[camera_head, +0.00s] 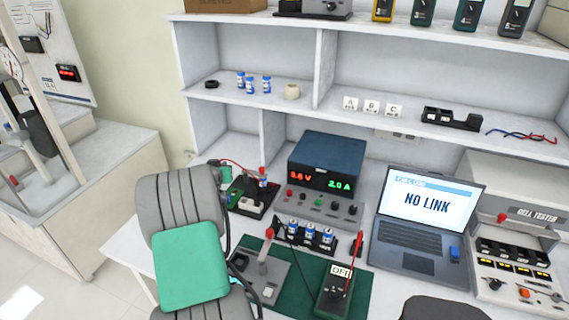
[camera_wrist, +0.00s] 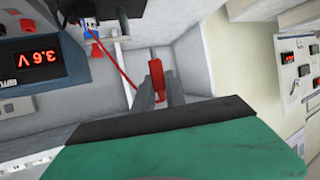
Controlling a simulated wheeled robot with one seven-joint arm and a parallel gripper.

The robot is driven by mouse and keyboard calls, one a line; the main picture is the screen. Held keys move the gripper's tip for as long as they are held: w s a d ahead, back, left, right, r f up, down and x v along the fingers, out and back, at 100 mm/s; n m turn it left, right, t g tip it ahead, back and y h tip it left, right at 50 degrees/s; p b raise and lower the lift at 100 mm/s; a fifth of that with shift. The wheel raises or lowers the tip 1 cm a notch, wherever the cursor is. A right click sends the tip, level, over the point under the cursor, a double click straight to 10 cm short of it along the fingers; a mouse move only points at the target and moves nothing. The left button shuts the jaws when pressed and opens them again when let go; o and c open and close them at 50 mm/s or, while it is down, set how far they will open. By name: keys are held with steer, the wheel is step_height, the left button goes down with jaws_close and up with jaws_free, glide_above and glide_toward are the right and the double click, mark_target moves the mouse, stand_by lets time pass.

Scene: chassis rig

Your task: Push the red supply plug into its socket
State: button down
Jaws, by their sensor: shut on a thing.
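In the wrist view my gripper (camera_wrist: 160,92) is shut on the red plug (camera_wrist: 157,76), which sits between its two grey fingers. A thin red lead (camera_wrist: 112,66) runs from the plug to the upper left. In the head view the red lead (camera_head: 236,165) arcs behind my arm; the fingers and plug are mostly hidden there. The dark blue power supply (camera_head: 328,155) shows 3.6 V and 2.0 A, and its display also appears upside down in the wrist view (camera_wrist: 27,64). The plug is held apart from the supply. I cannot make out which opening is the socket.
A black device (camera_head: 250,197) with a red post stands left of the supply. A cell holder (camera_head: 307,236) with several blue cells stands in front. A laptop (camera_head: 426,222) reads "NO LINK". A cell tester (camera_head: 515,250) is at right. A green mat (camera_head: 362,284) carries a meter.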

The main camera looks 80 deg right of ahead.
steer(key=s+d+f+m+g, duration=0.1)
steer(key=s+d, duration=0.3)
steer(key=s, duration=0.3)
steer(key=s+d+f+m+g+p, duration=0.1)
steer(key=s+d+f+m+g, duration=0.1)
steer(key=s+d, duration=0.2)
steer(key=s+d+f+m+g, duration=0.1)
steer(key=s+d, duration=0.3)
steer(key=s, duration=0.6)
steer(key=shift+s+f+m+g+h, duration=0.2)
steer(key=shift+s+m+g+h, duration=0.15)
steer(key=shift+g, duration=0.35)
steer(key=shift+f, duration=0.15)
step_height(320, 180, down, 6)
steer(key=b, duration=0.6)
steer(key=shift+a+r, duration=0.1)
steer(key=shift+r, duration=0.1)
steer(key=shift+w+r+b, duration=0.1)
steer(key=shift+b, duration=1.2)
steer(key=shift+f+b, duration=1.35)
steer(key=shift+f, duration=0.1)
